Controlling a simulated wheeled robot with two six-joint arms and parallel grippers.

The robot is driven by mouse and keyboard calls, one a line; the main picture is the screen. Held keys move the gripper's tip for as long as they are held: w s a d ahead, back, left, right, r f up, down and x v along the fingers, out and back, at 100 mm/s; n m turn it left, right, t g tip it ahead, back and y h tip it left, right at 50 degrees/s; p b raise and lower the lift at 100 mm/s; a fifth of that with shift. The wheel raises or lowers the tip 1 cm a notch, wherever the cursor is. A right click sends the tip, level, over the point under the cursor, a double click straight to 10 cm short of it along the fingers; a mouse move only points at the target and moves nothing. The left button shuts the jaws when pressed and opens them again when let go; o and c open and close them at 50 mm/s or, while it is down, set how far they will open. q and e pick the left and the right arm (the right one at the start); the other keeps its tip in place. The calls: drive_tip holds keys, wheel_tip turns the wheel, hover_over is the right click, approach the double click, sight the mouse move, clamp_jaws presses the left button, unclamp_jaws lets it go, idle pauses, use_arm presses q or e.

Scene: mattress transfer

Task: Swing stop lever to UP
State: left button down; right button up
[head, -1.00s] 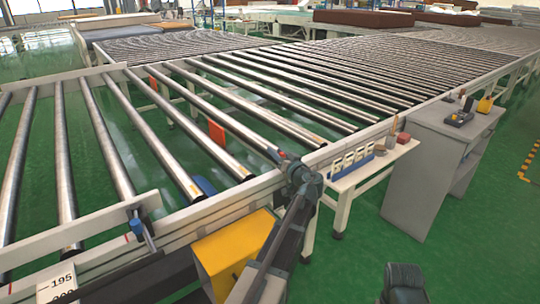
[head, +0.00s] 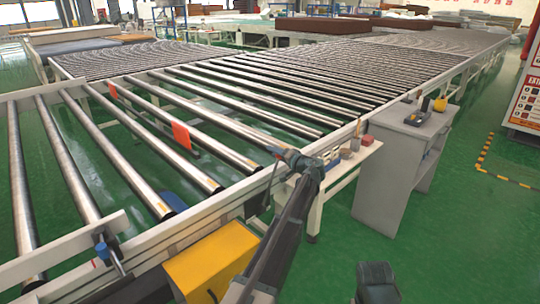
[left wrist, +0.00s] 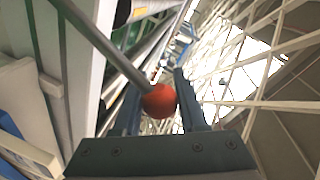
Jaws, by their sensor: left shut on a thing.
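The stop lever's red ball knob (left wrist: 159,100) sits at the end of a slim metal rod (left wrist: 105,45) in the left wrist view. My left gripper (left wrist: 155,105) has its two fingers on either side of the knob and is shut on it. The rod runs from the knob to the upper left of that view. In the head view my left gripper (head: 283,154) is at the conveyor's near side rail, its wrist hiding most of the lever. I cannot read the lever's position.
The roller conveyor (head: 150,130) fills the left and middle. A blue-pivoted rod (head: 103,250) is on its rail at lower left, near a yellow box (head: 212,262). A grey stand (head: 392,175) is to the right. Green floor (head: 450,240) is open at right.

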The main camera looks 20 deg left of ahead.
use_arm(q)
drive_tip(key=shift+w+d+f, duration=0.1)
drive_tip(key=shift+w+d, duration=0.05)
drive_tip(key=shift+d, duration=0.05)
idle(0.3)
drive_tip(key=shift+c, duration=2.3)
unclamp_jaws()
drive_tip(key=shift+w+f, duration=0.1)
drive_tip(key=shift+w, duration=0.05)
drive_tip(key=p+v, duration=0.2)
drive_tip(key=v, duration=1.1)
drive_tip(key=shift+s+d, duration=0.25)
drive_tip(key=shift+d, duration=0.1)
